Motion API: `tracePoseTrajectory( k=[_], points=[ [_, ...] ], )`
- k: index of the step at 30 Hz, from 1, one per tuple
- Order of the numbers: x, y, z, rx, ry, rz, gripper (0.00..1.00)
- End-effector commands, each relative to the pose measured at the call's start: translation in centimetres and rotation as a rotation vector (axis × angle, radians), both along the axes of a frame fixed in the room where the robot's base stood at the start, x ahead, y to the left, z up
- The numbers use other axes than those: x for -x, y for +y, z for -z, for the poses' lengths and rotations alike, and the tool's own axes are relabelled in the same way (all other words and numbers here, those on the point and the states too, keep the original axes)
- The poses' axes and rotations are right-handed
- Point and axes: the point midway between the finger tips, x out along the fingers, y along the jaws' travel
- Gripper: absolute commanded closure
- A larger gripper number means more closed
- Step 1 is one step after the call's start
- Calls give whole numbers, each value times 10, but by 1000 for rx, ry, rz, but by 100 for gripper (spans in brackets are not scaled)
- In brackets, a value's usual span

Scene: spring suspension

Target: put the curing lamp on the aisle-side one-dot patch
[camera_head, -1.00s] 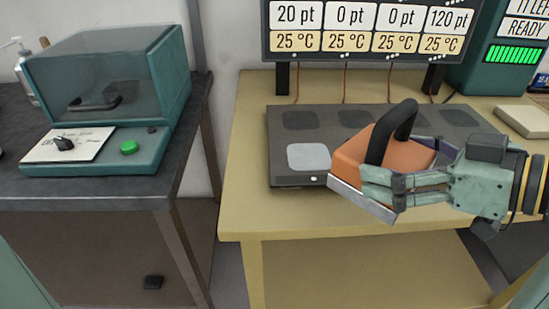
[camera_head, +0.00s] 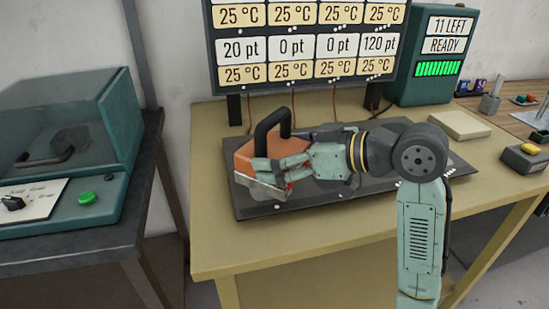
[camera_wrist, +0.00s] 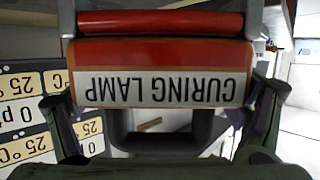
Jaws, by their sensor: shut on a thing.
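The curing lamp (camera_head: 243,158) is an orange block with a black handle and a pale metal base. In the head view it is at the left end of the dark panel (camera_head: 340,198). My gripper (camera_head: 280,171) is shut on the lamp from the right. The lamp's label fills the wrist view (camera_wrist: 160,88), upside down. A white dot mark (camera_head: 277,207) shows on the panel's front edge just below the lamp. The lamp and gripper hide the front-left patch. I cannot tell whether the base touches the panel.
A display board (camera_head: 300,48) stands behind the panel, with a teal READY unit (camera_head: 425,60) to its right. A pale flat block (camera_head: 458,125) and a yellow-topped block (camera_head: 524,158) lie right on the yellow table (camera_head: 215,230). A teal clear-lidded box (camera_head: 100,190) is left, across a gap.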

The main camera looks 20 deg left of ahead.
Motion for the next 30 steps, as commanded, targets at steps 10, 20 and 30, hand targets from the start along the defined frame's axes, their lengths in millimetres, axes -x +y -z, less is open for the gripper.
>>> tracePoseTrajectory(
  k=[10, 20, 30],
  points=[
    [-12, 15, 18, -4, 5, 3, 59],
    [-12, 15, 36, -3, -2, 2, 59],
    [-12, 15, 40, 0, 0, 1, 3]
  ],
)
